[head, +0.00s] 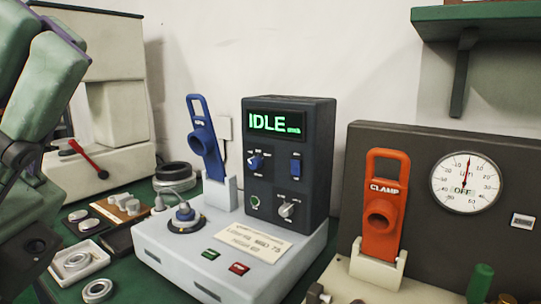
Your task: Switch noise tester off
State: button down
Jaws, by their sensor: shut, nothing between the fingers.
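The noise tester (320,130) is a dark upright box on a pale base (160,250). Its display (276,123) reads "IDLE" in green, so it is lit. Its front carries a blue rotary knob (256,162), a blue rocker switch (295,163), a round green-ringed control (255,201) and a grey knob (287,208). I cannot tell which way the rocker is tipped. A green button (210,254) and a red button (239,267) sit on the base. My arm shows at the left edge, apart from the tester; my gripper's fingertips do not show.
A blue handled part (206,140) stands upright beside the display box. An orange "CLAMP" part (383,205) stands at right before a dark panel with a dial (465,183). A green shelf (480,22) overhangs upper right.

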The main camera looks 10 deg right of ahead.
jog(key=w+d+f+n+t+y+p, duration=0.3)
jog(key=w+d+n+t+y, duration=0.4)
jog(key=w+d+t, duration=0.45)
jog(key=w+f+n+t+y+p, duration=0.2)
jog(key=w+f+n+y, duration=0.4)
jog(key=w+f+y, duration=0.3)
jog(key=w+t+y, duration=0.1)
jog(key=w+y, duration=0.2)
jog(key=w, duration=0.3)
jog(key=shift+d, duration=0.25)
jog(key=shift+t+p, duration=0.25)
jog(key=shift+p, duration=0.05)
jog(key=p, duration=0.4)
send_near(295, 168)
jog(key=shift+a+f+x, duration=0.15)
jog(key=shift+f+x, duration=0.05)
jog(key=shift+x, duration=0.8)
jog(key=shift+a+f+x, duration=0.1)
jog(key=shift+f+x, duration=0.05)
jog(key=shift+x, duration=0.9)
jog(key=shift+a+f+x, duration=0.15)
jog(key=shift+f+x, duration=0.05)
jog(key=shift+x, duration=0.8)
